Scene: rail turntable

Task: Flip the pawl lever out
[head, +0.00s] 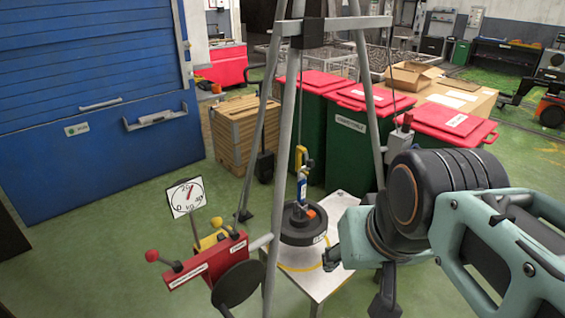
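A red winch housing (208,262) with white labels sits at the lower left, on the leg of a grey tripod frame (285,130). A lever with a red ball knob (153,256) sticks out at its left end. I cannot tell for certain which one is the pawl lever. The labels are too small to read. My gripper (358,282) is right of the housing, beyond the tripod leg, with its fingers spread and nothing between them. It touches neither lever.
A dial gauge (186,197) stands above the housing, and a black disc (238,284) sits below it. A dark round weight (303,226) hangs or rests at a small white table (335,205); I cannot tell which. Red-lidded green bins (350,135) stand behind. Green floor is clear at left.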

